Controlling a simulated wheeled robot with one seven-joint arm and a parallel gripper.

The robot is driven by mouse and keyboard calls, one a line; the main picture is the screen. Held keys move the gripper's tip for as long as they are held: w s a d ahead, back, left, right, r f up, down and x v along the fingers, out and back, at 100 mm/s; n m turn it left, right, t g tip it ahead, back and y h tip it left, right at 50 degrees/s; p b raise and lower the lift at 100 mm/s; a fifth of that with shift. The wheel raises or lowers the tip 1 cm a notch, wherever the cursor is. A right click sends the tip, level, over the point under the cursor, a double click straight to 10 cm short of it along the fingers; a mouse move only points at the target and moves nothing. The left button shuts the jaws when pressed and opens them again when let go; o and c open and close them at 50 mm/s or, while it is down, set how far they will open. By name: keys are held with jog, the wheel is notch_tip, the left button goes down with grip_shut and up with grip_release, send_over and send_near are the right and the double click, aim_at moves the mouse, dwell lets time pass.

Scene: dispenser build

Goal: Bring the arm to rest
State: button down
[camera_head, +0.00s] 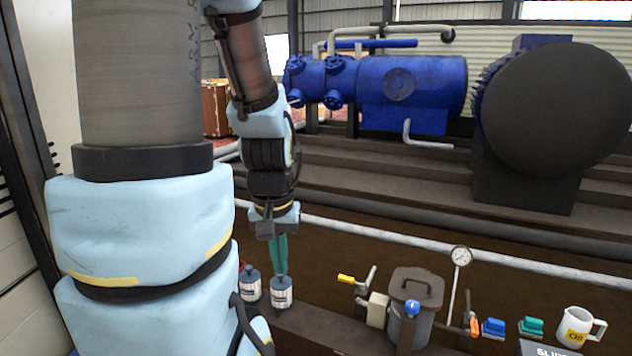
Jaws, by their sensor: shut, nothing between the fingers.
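My arm reaches down from the top of the view with light blue and dark links. My gripper (279,262) points straight down, its green fingers shut and empty. The fingertips are just above or behind the top of a small labelled canister (281,294); I cannot tell whether they touch it. A second similar canister (250,288) stands just to the left, partly beside my near arm link.
To the right on the bench are a lidded grey pot (411,308), a yellow-handled valve (346,279), a dial gauge (461,257), blue (493,327) and green (531,326) blocks, and a white jug marked oil (578,327). A pale rail (400,239) runs behind them.

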notch_tip(320, 180, up, 16)
jog(key=p, duration=1.3)
jog(key=shift+f, duration=0.25)
